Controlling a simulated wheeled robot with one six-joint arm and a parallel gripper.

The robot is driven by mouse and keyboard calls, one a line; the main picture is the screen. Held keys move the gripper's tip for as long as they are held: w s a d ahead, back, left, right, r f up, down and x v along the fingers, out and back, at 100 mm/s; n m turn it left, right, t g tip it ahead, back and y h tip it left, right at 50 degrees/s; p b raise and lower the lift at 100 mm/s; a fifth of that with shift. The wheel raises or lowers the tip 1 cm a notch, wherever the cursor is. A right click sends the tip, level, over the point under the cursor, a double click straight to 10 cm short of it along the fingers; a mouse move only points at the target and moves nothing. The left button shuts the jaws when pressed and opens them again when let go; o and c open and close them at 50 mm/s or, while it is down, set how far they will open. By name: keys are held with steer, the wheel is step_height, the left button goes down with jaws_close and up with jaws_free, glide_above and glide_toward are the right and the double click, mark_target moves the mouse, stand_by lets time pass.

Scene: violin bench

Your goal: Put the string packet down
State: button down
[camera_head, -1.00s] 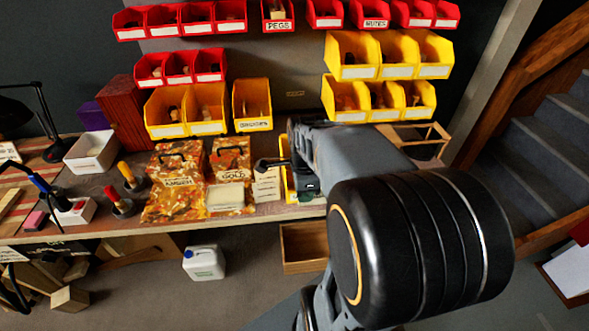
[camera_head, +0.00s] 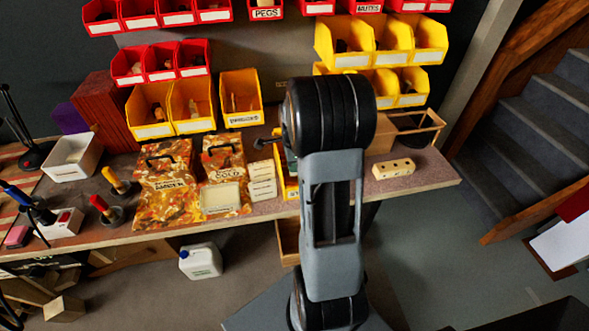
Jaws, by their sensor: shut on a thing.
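My gripper (camera_head: 290,160) is mostly hidden behind my own arm, over the back of the bench. Only a sliver of it shows at the arm's left edge. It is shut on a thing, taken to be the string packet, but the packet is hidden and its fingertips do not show. Just below and behind is a yellow tray (camera_head: 280,178), partly covered by my arm. A stack of small white labelled packets (camera_head: 262,182) stands on the bench left of the tray. Whether the held thing touches the tray or bench cannot be seen.
Left of the stack stand the amber-marbled Gold case (camera_head: 224,158) and Amber case (camera_head: 166,178). A pale wooden block with holes (camera_head: 393,169) and a wooden frame (camera_head: 418,128) are to the right. Yellow bins (camera_head: 240,97) hang above. The bench's right front is clear.

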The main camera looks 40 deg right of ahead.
steer(key=shift+w+d+f, duration=0.2)
steer(key=shift+f, duration=0.6)
steer(key=shift+w+d+f, duration=0.15)
steer(key=shift+f, duration=0.65)
steer(key=shift+w+d+f, duration=0.2)
steer(key=shift+f, duration=0.6)
steer(key=shift+f+b, duration=0.45)
steer(key=shift+f, duration=0.15)
steer(key=c, duration=1.1)
jaws_free()
